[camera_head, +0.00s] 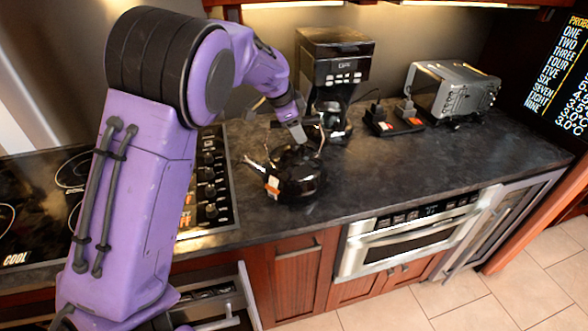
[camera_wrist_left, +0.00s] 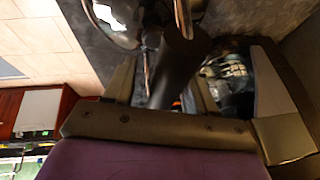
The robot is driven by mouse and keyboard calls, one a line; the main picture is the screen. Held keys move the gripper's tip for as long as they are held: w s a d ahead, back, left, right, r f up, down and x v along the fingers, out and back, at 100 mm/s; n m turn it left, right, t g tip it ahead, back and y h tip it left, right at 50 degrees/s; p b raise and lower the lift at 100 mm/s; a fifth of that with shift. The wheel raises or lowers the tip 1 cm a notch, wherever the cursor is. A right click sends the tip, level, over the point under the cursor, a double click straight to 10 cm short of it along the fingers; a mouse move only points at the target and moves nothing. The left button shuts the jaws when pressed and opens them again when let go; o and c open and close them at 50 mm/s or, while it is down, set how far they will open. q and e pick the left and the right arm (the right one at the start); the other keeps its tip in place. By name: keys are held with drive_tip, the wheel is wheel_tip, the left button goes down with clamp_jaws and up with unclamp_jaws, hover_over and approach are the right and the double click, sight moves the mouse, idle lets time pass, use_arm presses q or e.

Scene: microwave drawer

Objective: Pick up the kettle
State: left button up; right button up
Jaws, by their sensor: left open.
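A shiny black kettle (camera_head: 300,182) stands on the dark counter (camera_head: 375,185), just right of the cooktop. My left gripper (camera_head: 303,138) is at the top of the kettle, by its raised handle. In the left wrist view, the kettle's shiny body (camera_wrist_left: 112,22) shows at the top. A dark bar that looks like its handle (camera_wrist_left: 176,68) runs between the fingers of my left gripper (camera_wrist_left: 195,72). The fingers stand apart, and I cannot tell whether they touch the handle. My right gripper is not in view.
A black coffee maker (camera_head: 333,68) stands close behind the kettle. A toaster oven (camera_head: 460,92) is at the back right. The cooktop (camera_head: 215,180) with its knobs lies left. A drawer (camera_head: 215,300) is open below it. The counter right of the kettle is clear.

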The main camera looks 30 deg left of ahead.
use_arm(q)
drive_tip(key=shift+w+f, duration=0.25)
drive_tip(key=shift+f, duration=0.15)
drive_tip(key=shift+s, duration=0.15)
clamp_jaws()
drive_tip(key=shift+f, duration=0.1)
idle(1.1)
